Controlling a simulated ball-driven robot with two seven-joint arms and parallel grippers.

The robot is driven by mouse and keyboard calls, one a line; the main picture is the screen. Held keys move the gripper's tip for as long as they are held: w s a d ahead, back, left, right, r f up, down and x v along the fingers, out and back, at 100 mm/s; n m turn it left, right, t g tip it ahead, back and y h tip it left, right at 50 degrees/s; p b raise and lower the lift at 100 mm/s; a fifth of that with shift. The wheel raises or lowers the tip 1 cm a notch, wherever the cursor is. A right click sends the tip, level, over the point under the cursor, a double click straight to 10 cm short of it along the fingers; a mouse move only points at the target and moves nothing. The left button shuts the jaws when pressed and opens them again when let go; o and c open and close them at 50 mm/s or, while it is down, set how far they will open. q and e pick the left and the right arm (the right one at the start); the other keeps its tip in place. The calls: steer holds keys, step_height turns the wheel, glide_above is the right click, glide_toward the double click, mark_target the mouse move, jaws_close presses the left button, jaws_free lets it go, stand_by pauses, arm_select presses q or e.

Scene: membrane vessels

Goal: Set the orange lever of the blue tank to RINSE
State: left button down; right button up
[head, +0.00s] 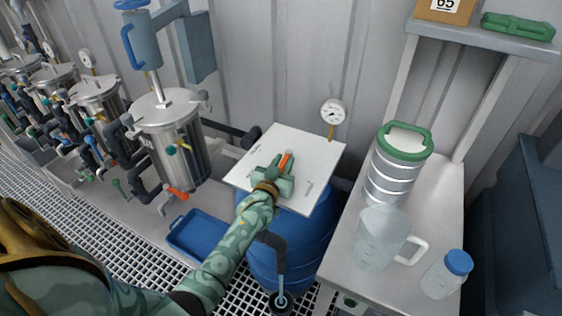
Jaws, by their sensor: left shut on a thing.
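The blue tank (293,239) stands in the middle of the view with a white panel (305,148) on its top. The orange lever (286,158) sits near the middle of the panel, its tip pointing up and slightly right. My left gripper (281,169) is over the panel, shut on the orange lever and hiding its lower part. Small dark labels lie on the panel around the lever, too small to read. My right gripper is not in view.
A pressure gauge (333,112) stands at the panel's back right. A bench on the right holds a steel canister (394,181), a clear jug (379,238) and a blue-capped bottle (446,274). A steel vessel (173,141) and a blue tray (203,236) are on the left.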

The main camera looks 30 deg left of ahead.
arm_select(q)
steer(key=shift+d+n+y, duration=0.15)
steer(key=shift+n+y, duration=0.15)
steer(key=shift+y, duration=0.1)
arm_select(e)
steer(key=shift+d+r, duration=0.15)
arm_select(q)
steer(key=shift+r, duration=0.1)
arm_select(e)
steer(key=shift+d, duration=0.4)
arm_select(q)
steer(key=c, duration=1.4)
jaws_free()
steer(key=shift+w, duration=0.1)
steer(key=shift+c, duration=0.2)
